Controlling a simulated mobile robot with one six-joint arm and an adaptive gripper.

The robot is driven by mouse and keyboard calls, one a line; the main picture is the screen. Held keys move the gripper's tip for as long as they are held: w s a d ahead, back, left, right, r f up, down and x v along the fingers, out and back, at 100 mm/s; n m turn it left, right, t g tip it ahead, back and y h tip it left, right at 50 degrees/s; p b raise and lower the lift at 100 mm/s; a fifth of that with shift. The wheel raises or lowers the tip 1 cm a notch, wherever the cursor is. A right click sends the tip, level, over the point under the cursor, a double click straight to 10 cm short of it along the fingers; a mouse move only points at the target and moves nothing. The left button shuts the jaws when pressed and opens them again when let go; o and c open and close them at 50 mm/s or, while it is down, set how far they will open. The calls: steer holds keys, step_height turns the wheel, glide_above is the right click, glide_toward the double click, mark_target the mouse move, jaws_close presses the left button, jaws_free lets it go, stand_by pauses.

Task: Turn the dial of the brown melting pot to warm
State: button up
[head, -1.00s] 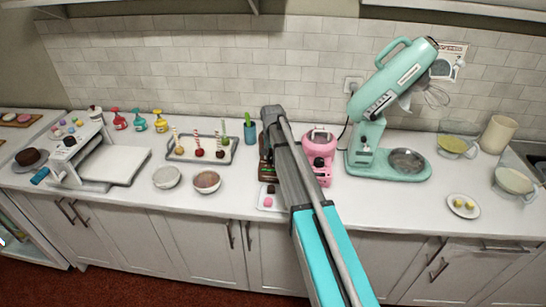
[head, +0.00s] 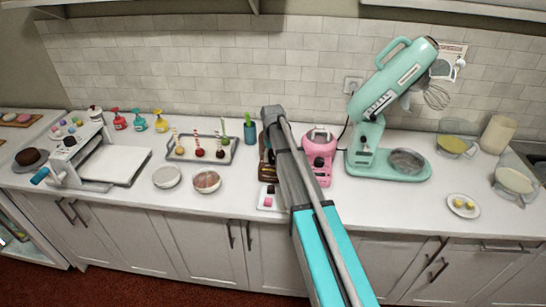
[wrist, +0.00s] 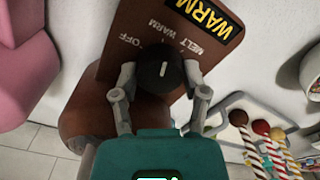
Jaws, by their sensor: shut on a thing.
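The brown melting pot (wrist: 115,50) fills the middle of the wrist view, with a black dial (wrist: 158,75) on its panel. OFF, WARM and MELT are printed around the dial. The dial's white line points up the panel, roughly toward the word WARM. My gripper (wrist: 164,88) is shut on the dial, one finger on each side of it. In the head view my gripper (head: 272,118) reaches over the pot (head: 265,165) and hides most of it, including the dial.
A pink appliance (head: 319,150) stands close to the right of the pot, and a mint stand mixer (head: 385,110) beyond it. A small white plate with sweets (head: 265,203) lies in front. A tray of cake pops (head: 180,155) and two bowls are to the left.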

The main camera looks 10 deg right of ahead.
steer(key=shift+n, duration=0.5)
steer(key=o, duration=1.2)
steer(key=shift+c, duration=0.2)
steer(key=shift+m, duration=0.3)
